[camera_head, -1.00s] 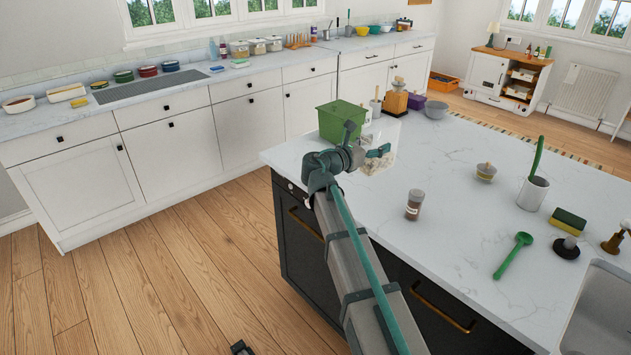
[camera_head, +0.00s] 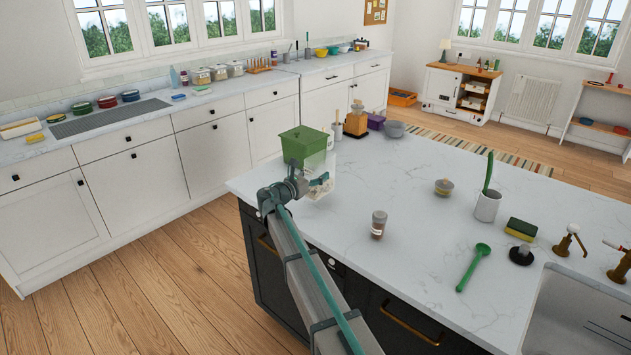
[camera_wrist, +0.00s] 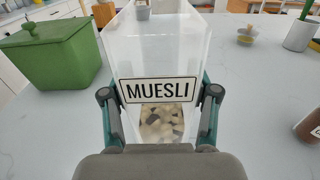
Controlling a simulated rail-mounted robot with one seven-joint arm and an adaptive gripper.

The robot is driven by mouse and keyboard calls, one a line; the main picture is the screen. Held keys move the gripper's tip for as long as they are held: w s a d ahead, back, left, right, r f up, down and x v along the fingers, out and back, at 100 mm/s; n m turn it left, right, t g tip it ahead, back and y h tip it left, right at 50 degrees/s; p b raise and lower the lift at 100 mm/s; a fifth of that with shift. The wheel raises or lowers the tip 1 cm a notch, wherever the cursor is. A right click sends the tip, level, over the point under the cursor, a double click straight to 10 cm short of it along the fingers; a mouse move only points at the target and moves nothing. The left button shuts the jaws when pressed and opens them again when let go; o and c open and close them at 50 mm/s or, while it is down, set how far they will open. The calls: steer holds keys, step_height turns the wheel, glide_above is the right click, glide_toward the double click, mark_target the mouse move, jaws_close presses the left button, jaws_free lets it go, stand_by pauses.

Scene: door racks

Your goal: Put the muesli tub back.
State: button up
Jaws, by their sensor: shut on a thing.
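The muesli tub (camera_wrist: 160,60) is a clear, open-topped container with a white label reading MUESLI and some pale and dark contents at its bottom. In the wrist view my gripper (camera_wrist: 158,108) is shut on it, one finger on each side of the label. In the head view the tub (camera_head: 321,178) is at the near left end of the island, just right of the green box. My gripper (camera_head: 290,190) is at its near side. I cannot tell whether the tub's base touches the worktop.
The green lidded box (camera_head: 303,146) stands close to the tub's left; it also shows in the wrist view (camera_wrist: 52,52).

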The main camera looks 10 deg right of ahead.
steer(key=shift+w+f, duration=0.55)
steer(key=f+p, duration=0.2)
steer(key=shift+w+f, duration=0.2)
steer(key=shift+f, duration=0.6)
steer(key=shift+f, duration=0.1)
steer(key=o, duration=1.5)
steer(key=shift+s, duration=0.1)
